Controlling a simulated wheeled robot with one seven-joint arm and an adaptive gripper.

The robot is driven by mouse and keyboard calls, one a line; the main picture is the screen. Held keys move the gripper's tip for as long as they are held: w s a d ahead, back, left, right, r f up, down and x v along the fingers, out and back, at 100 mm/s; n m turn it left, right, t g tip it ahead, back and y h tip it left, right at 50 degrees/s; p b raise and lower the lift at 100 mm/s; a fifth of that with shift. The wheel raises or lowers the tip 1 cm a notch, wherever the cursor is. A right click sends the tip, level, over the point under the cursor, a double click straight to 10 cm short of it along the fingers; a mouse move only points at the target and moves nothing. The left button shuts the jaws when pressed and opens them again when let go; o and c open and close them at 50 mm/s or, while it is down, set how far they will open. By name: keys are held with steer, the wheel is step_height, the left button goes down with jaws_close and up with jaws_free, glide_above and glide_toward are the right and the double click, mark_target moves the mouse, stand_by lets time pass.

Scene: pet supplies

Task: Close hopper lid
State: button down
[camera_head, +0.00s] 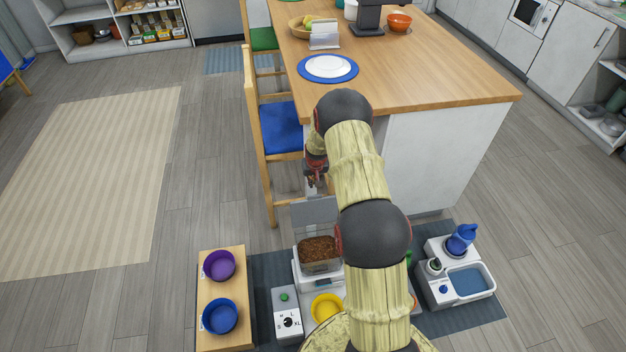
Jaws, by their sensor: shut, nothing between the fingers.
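The hopper (320,256) is a clear bin of brown kibble on top of a white feeder, low in the middle of the head view. Its lid (315,212) is a greyish see-through panel standing raised at the hopper's back edge, so the hopper is open. My gripper (313,186) is shut and empty. It hangs just above and behind the raised lid's top edge in the picture; I cannot tell whether it touches the lid. My arm hides the right side of the hopper and feeder.
A yellow bowl (327,307) sits in front of the feeder. A white dial box (286,315) stands left, beside a wooden stand (235,339) with purple and blue bowls. A water station (457,283) stands right. A blue-seated chair (281,128) and the counter (430,75) are behind.

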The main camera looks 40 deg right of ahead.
steer(key=s, duration=0.1)
steer(key=s+a, duration=0.1)
steer(key=s+b, duration=0.1)
steer(key=shift+s+a+r, duration=0.25)
steer(key=shift+a, duration=0.1)
steer(key=shift+s+p, duration=0.15)
steer(key=shift+p, duration=0.4)
